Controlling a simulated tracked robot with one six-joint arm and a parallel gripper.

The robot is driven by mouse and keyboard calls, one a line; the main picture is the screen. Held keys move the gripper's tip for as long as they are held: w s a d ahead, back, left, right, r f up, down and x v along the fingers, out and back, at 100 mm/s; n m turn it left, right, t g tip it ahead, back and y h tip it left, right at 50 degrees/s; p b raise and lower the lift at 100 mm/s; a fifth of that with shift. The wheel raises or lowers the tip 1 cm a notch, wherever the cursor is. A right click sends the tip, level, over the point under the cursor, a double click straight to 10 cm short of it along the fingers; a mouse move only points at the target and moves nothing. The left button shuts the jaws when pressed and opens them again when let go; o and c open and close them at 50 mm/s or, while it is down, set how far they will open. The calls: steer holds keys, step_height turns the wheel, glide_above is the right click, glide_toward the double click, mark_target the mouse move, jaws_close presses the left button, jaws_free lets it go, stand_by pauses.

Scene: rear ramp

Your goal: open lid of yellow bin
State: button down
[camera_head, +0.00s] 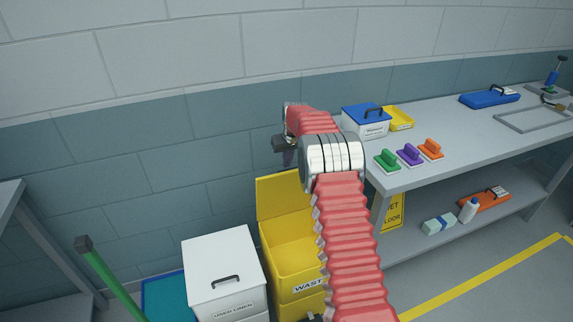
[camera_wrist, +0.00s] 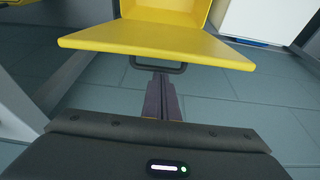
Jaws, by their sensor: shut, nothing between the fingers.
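The yellow bin (camera_head: 290,250) stands on the floor, marked with a partly hidden word starting "WAST". Its yellow lid (camera_head: 280,195) is raised, standing up at the back, and the bin's inside shows. In the wrist view the lid (camera_wrist: 160,40) spans the top, with its black handle (camera_wrist: 158,67) along the near edge. My gripper (camera_wrist: 161,80) is shut and empty, its fingertips close to the handle; I cannot tell whether they touch. In the head view, my gripper (camera_head: 288,158) is above the raised lid, and my arm hides the bin's right side.
A white bin (camera_head: 223,270) with a closed lid stands just left of the yellow one. A grey workbench (camera_head: 460,140) stands at the right, holding a blue-lidded box (camera_head: 366,119) and coloured handled blocks (camera_head: 409,155). A green pole (camera_head: 110,278) leans at the left. The wall is behind.

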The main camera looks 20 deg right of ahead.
steer(key=shift+s+f+v, duration=0.1)
steer(key=shift+s+v, duration=0.1)
steer(key=shift+v, duration=0.95)
steer(key=shift+s+f+v, duration=0.1)
steer(key=shift+s+v, duration=0.1)
steer(key=shift+v, duration=0.95)
steer(key=shift+s+v, duration=0.25)
steer(key=shift+v, duration=0.9)
steer(key=s+f+g, duration=0.1)
steer(key=s+f, duration=0.3)
steer(key=s+a+r+t, duration=0.1)
steer(key=s+a+r, duration=0.4)
steer(key=s, duration=1)
steer(key=s+a+r+t, duration=0.1)
steer(key=s+a+r, duration=0.5)
steer(key=s, duration=0.8)
steer(key=s+a+r+t, duration=0.1)
steer(key=s+a+r, duration=0.5)
steer(key=s, duration=0.9)
step_height(320, 180, up, 4)
steer(key=shift+s+f, duration=0.25)
steer(key=shift+s, duration=0.1)
steer(key=c, duration=2.5)
jaws_free()
